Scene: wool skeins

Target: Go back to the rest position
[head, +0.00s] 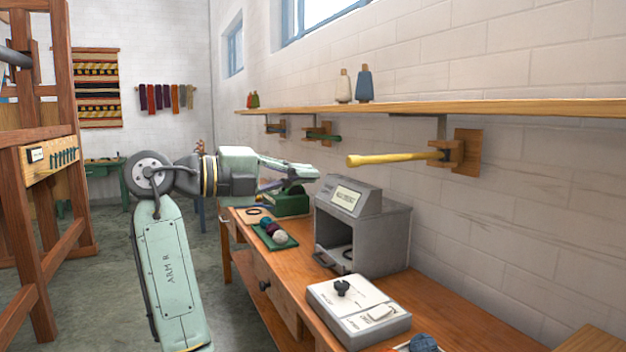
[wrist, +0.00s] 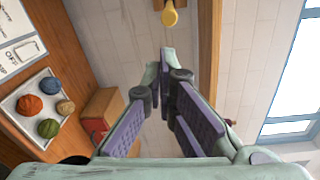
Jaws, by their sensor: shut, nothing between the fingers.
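My gripper (head: 312,172) is shut and empty, raised above the wooden workbench (head: 290,262) in the head view. My pale green arm stretches to the right toward the wall. The fingertips point at the near end of a yellow rod (head: 392,157) on a wall bracket, with a gap between them. In the wrist view the closed fingers (wrist: 166,62) meet at the tips, and the yellow rod's end (wrist: 169,16) shows just beyond them.
A grey box-shaped device (head: 385,235) with an open front stands below my gripper. A white control box (head: 358,308) stands nearer. A green tray (head: 275,238) holds balls of wool. A shelf (head: 480,108) runs along the wall. A wooden frame (head: 40,200) stands at left.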

